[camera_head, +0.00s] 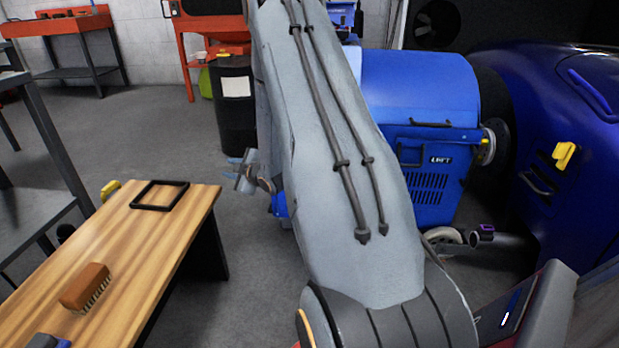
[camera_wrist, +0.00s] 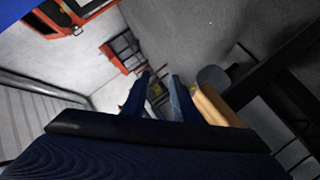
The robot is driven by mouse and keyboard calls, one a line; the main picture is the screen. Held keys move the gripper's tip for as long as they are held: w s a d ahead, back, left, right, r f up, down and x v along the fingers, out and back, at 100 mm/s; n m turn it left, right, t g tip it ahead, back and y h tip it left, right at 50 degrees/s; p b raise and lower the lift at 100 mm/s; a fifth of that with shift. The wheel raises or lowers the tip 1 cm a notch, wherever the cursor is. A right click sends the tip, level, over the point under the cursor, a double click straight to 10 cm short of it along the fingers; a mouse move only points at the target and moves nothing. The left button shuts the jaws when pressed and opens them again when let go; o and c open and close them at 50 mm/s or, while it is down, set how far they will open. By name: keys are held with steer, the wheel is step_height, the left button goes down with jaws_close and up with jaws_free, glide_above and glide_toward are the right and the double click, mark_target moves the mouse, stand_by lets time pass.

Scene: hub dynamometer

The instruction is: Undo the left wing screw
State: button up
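A blue machine (camera_head: 420,90) with a vented front panel stands against the wheel of a blue car (camera_head: 560,130); I take it to be the dynamometer. I cannot make out the left wing screw; my grey arm hides the machine's left part. My gripper (camera_head: 240,170) shows small at the left edge of my arm, pointing left, away from the machine. In the wrist view its two blue fingers (camera_wrist: 162,85) stand apart with nothing between them.
A wooden bench (camera_head: 140,255) at the lower left holds a brush (camera_head: 85,287) and a black frame (camera_head: 160,195). A black drum (camera_head: 234,105) and red workbenches (camera_head: 60,27) stand at the back. Grey floor (camera_head: 150,125) is open between them.

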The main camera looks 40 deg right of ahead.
steer(key=s+d+f+t+h+b, duration=0.1)
steer(key=s+d+f+t+b, duration=0.25)
steer(key=d, duration=0.85)
steer(key=s+d+f+n+t+h, duration=0.1)
steer(key=s+d+f+t, duration=0.15)
steer(key=s+d, duration=0.4)
steer(key=s+d+f+t+h, duration=0.25)
steer(key=s+d, duration=0.25)
steer(key=s, duration=0.3)
steer(key=shift+g+y, duration=0.45)
steer(key=b+x, duration=0.3)
steer(key=x, duration=0.3)
steer(key=shift+w+d, duration=0.15)
steer(key=shift+w, duration=0.3)
steer(key=shift+n, duration=0.3)
jaws_close()
